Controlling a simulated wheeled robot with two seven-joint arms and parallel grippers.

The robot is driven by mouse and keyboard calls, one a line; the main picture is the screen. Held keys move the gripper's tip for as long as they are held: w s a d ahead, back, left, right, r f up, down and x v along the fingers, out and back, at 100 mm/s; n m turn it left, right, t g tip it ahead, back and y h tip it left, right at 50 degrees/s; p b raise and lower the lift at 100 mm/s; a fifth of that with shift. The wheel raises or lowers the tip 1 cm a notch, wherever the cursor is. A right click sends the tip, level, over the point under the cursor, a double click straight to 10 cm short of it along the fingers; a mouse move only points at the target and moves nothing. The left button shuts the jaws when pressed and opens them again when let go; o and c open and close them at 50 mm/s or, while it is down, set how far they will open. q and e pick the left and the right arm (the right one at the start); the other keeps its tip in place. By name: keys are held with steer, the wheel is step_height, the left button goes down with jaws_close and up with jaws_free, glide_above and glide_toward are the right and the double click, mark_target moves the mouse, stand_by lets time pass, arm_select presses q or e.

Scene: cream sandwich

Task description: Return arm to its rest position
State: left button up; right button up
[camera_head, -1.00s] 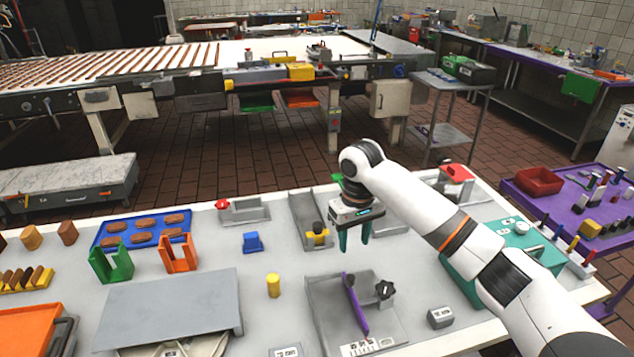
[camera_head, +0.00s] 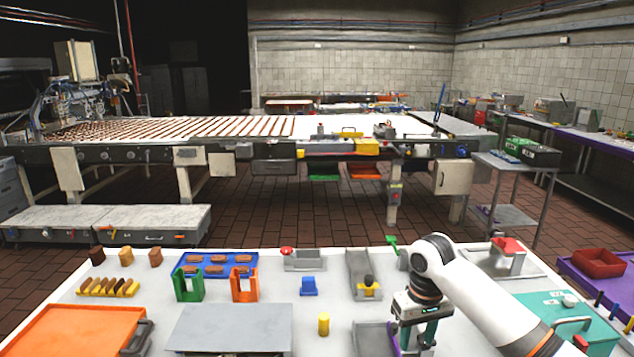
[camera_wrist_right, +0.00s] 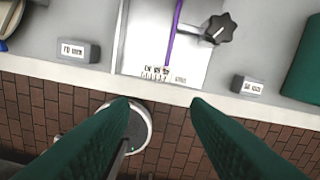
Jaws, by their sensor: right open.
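My right arm (camera_head: 490,305) is white and comes in from the lower right in the head view. My right gripper (camera_head: 414,338) hangs at its end, low over the front part of the table (camera_head: 265,297), in front of a grey tray (camera_head: 372,337). In the right wrist view my right gripper (camera_wrist_right: 160,106) shows two green fingers spread wide with nothing between them. Beyond the fingertips are the table's front edge and the brick-coloured floor (camera_wrist_right: 60,105). My left gripper is in neither view.
In the wrist view, a tray with a purple bar (camera_wrist_right: 173,30) and black knob (camera_wrist_right: 220,28) lies near the edge, between small labelled blocks (camera_wrist_right: 80,51) (camera_wrist_right: 247,86). A yellow cylinder (camera_head: 323,324) stands left of the gripper. A teal box (camera_head: 570,316) is at right.

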steer(key=s+a+f+n+t+y, duration=0.1)
steer(key=s+a+f, duration=0.4)
steer(key=s+f, duration=0.25)
steer(key=s+a+f+n+y, duration=0.1)
steer(key=s+a+f, duration=0.3)
steer(key=s+f, duration=0.35)
steer(key=s+d+m+t+h, duration=0.1)
steer(key=s+d, duration=0.4)
steer(key=s, duration=0.4)
steer(key=s+d+m+t+h, duration=0.15)
steer(key=s+d, duration=0.25)
steer(key=s, duration=0.5)
step_height(320, 180, down, 26)
steer(key=s+f+g, duration=0.1)
steer(key=s, duration=0.1)
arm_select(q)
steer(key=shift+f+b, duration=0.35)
arm_select(e)
steer(key=s+d+f+g, duration=0.1)
steer(key=s+d+f, duration=0.2)
steer(key=s+f, duration=1.2)
steer(key=shift+s+d+f, duration=0.15)
steer(key=shift+s+d, duration=0.05)
steer(key=shift+s, duration=0.3)
